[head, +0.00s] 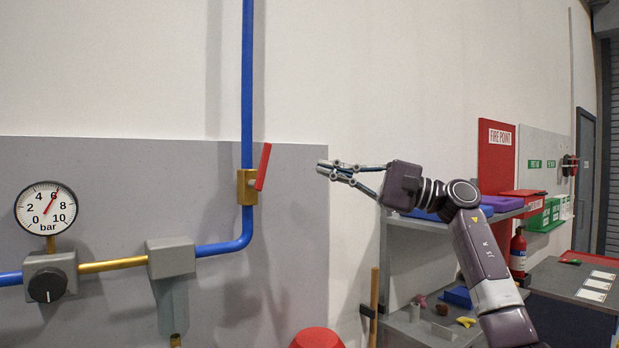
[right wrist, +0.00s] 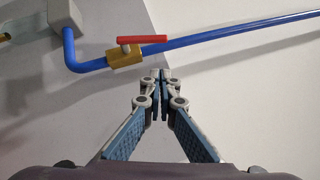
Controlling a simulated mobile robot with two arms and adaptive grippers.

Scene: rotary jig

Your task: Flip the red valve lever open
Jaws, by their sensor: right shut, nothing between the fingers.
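The red valve lever (head: 263,167) sits on a brass valve body (head: 246,187) in the blue pipe. In the head view it points up, tilted slightly right, close to in line with the vertical pipe. In the right wrist view the lever (right wrist: 142,39) lies nearly along the pipe, above the brass body (right wrist: 124,56). My right gripper (head: 322,168) is to the right of the lever, pointing left at about its height, apart from it. In the wrist view its fingertips (right wrist: 161,76) are together with nothing between them. My left gripper is not in view.
A pressure gauge (head: 46,208), a black knob (head: 47,284) and a grey filter housing (head: 171,258) are on the panel at left. A grey shelf unit (head: 420,224) stands below my right arm. A red rounded object (head: 317,338) is at the bottom. The wall between gripper and lever is clear.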

